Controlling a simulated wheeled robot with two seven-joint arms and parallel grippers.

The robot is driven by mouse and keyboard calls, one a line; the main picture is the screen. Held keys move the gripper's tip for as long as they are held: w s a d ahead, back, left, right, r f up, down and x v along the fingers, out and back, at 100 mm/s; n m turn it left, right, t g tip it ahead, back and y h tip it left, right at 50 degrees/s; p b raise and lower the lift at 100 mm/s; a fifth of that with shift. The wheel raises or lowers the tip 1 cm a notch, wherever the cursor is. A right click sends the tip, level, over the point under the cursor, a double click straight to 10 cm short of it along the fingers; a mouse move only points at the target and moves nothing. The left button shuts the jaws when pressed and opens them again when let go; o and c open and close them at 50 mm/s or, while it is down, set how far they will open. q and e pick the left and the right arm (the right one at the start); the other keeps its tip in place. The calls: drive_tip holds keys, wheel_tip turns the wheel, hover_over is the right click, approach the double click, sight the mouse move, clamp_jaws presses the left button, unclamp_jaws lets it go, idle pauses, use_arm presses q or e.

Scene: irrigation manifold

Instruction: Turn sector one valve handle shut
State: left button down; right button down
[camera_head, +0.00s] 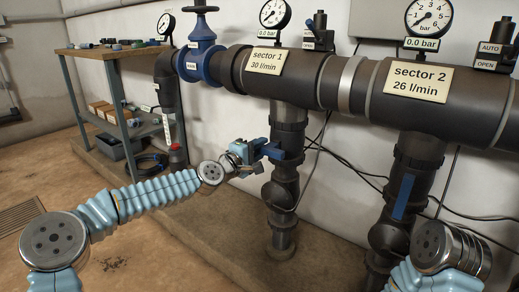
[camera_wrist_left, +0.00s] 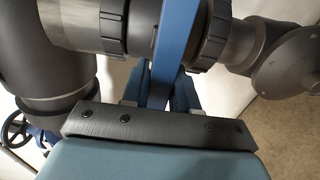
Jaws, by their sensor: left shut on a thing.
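The blue sector one valve handle (camera_head: 294,157) is on the dark vertical pipe below the "sector 1" label (camera_head: 268,61). It appears to lie crosswise to that pipe. In the left wrist view the blue handle (camera_wrist_left: 176,40) runs between the fingers and across the dark valve body. My left gripper (camera_head: 268,149) is shut on the handle from the left side; its fingers hide part of the handle. In the left wrist view the gripper's fingertips (camera_wrist_left: 156,88) are on both sides of the handle. My right gripper is out of view; only part of my right arm shows at lower right.
The sector two valve handle (camera_head: 403,197) lies along its vertical pipe. A thick horizontal manifold pipe (camera_head: 312,78) with gauges runs above. A blue main valve (camera_head: 199,52) and a shelf (camera_head: 111,55) stand to the left. Loose cables hang between the pipes.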

use_arm(q)
drive_tip(key=c, duration=1)
unclamp_jaws()
drive_tip(key=shift+o, duration=0.2)
drive_tip(key=v, duration=1.4)
drive_tip(key=shift+f, duration=0.1)
